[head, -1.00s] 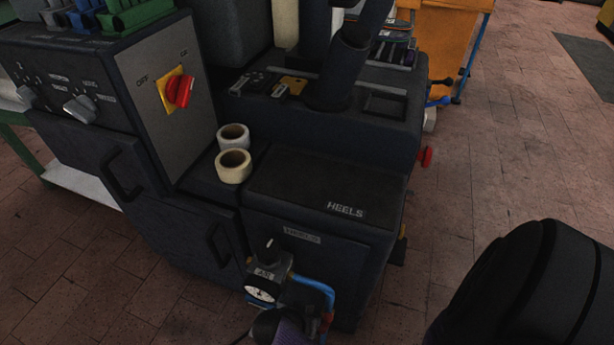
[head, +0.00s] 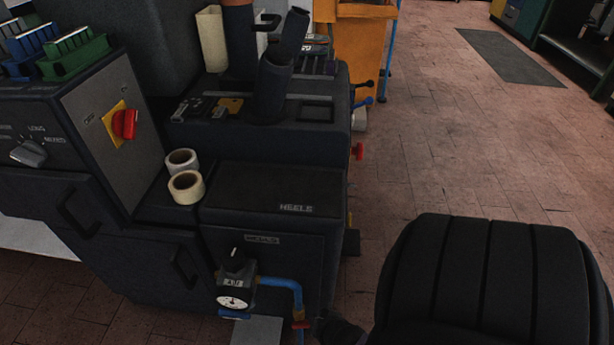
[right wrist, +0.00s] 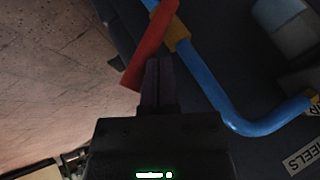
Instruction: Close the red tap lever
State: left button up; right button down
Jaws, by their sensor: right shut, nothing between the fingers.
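The red tap lever (right wrist: 150,48) shows in the right wrist view as a flat red bar beside the blue pipe (right wrist: 203,82), with its upper part at the pipe's orange fitting (right wrist: 178,35). In the head view a small part of the lever (head: 301,324) shows low on the pipe (head: 283,282), under the heel press. My right gripper (right wrist: 158,62) is shut and empty. Its fingertips lie close to the lever's lower half, on its right side; I cannot tell whether they touch. My left gripper is not in view.
A pressure gauge (head: 235,299) with a black knob sits beside the pipe on the machine's front. Open tiled floor (head: 440,150) lies to the right.

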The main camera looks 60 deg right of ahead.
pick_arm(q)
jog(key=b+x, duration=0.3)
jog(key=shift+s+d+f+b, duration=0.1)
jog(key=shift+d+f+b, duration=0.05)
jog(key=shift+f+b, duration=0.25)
pick_arm(e)
jog(key=shift+t+y, duration=0.3)
jog(key=shift+t, duration=0.6)
jog(key=s+f, duration=0.1)
jog(key=f, duration=0.1)
jog(key=s+d+f, duration=0.1)
jog(key=s+f, duration=0.1)
jog(key=shift+d, duration=0.1)
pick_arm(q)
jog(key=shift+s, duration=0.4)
pick_arm(e)
jog(key=shift+s+f, duration=0.1)
jog(key=shift+f, duration=0.05)
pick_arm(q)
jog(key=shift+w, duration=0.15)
